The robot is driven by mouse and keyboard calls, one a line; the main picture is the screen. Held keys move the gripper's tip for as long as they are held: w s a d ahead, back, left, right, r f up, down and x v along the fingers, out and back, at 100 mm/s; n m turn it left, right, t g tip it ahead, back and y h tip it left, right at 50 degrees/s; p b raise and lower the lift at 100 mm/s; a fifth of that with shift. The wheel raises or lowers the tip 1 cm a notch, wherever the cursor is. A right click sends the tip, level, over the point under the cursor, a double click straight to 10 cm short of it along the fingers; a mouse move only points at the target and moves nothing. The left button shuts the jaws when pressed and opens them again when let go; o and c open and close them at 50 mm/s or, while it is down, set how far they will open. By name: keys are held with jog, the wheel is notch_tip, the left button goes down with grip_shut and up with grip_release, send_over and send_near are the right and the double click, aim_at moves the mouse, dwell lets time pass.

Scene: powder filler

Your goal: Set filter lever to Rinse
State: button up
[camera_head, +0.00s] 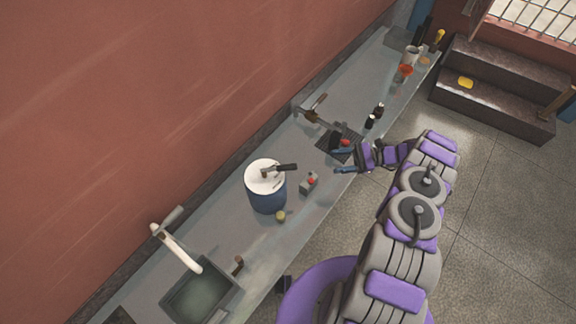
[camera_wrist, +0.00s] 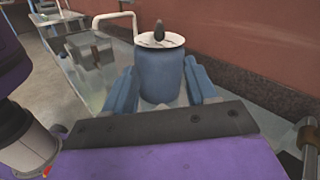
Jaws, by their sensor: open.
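A blue cylindrical tank (camera_head: 266,193) with a white top stands on the long grey counter. A dark-handled lever (camera_head: 281,169) sits on its top and points right in the head view. I cannot read any Rinse mark. In the wrist view the tank (camera_wrist: 161,80) stands straight ahead, with the lever's dark knob (camera_wrist: 159,31) end-on above its white lid. My gripper (camera_head: 340,161) is over the counter to the right of the tank, apart from it. In the wrist view its two blue fingers (camera_wrist: 163,92) are spread, with nothing held between them.
A small grey box with a red button (camera_head: 309,183) and a small yellowish object (camera_head: 281,216) lie near the tank. A tap stand (camera_head: 318,117) is behind a dark grate. A sink (camera_head: 200,294) with a white faucet (camera_head: 176,248) is at lower left. Dark bottles (camera_head: 374,116) stand further along.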

aim_at(289, 167)
jog(key=a, duration=0.5)
jog(key=s+a+b, duration=0.1)
jog(key=a, duration=0.5)
jog(key=s+a, duration=0.1)
jog(key=a, duration=0.5)
jog(key=shift+s+a, duration=0.15)
jog(key=shift+a, duration=0.05)
grip_shut()
